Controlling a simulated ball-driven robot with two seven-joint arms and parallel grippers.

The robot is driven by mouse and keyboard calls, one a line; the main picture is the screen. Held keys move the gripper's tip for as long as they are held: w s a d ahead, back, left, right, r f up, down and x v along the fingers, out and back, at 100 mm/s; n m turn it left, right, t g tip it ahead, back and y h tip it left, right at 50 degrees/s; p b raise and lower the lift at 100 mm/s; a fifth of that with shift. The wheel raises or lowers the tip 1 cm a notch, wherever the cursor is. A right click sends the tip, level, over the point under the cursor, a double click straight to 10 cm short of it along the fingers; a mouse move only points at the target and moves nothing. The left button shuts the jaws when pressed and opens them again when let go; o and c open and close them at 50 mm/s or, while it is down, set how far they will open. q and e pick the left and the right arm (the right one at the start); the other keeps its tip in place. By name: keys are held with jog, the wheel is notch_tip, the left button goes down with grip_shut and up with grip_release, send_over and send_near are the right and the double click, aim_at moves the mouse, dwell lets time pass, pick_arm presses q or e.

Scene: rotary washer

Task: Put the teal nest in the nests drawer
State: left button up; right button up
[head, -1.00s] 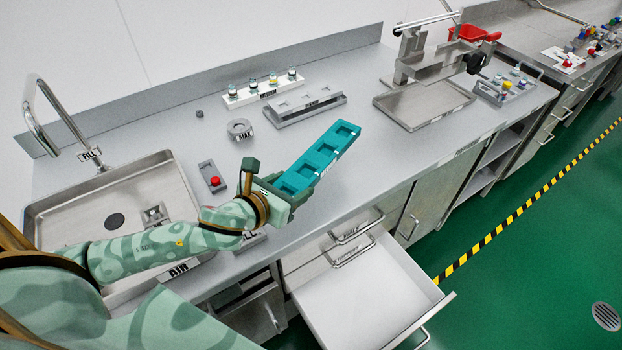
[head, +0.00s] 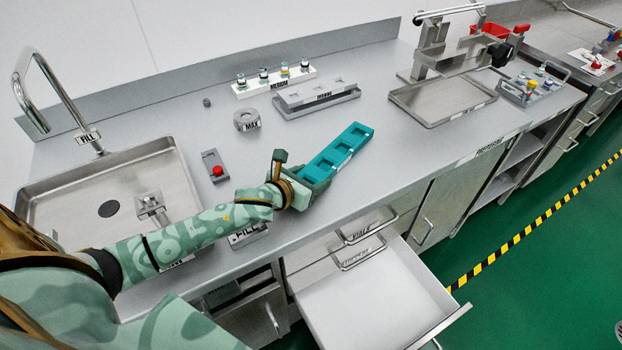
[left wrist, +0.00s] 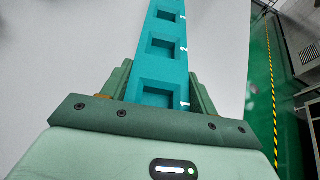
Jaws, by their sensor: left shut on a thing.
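The teal nest (head: 340,152) is a long block with several square pockets. My left gripper (head: 312,181) is shut on its near end and holds it over the counter near the front edge; I cannot tell the exact height. The left wrist view shows the nest (left wrist: 165,74) running straight out between the two fingers (left wrist: 160,90). An open, empty white drawer (head: 372,300) juts out below the counter, to the lower right of my gripper. Its label is too small to read surely. My right gripper is not in view.
A sink (head: 95,195) is at the left. A red-button box (head: 215,167), a MAX ring (head: 246,119), a grey labelled block (head: 316,95) and a white vial rack (head: 275,82) stand behind the nest. A metal tray (head: 442,100) is farther right.

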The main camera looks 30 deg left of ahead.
pick_arm(q)
jog(key=shift+r, duration=0.1)
jog(key=shift+f, duration=0.2)
jog(key=o, duration=1.1)
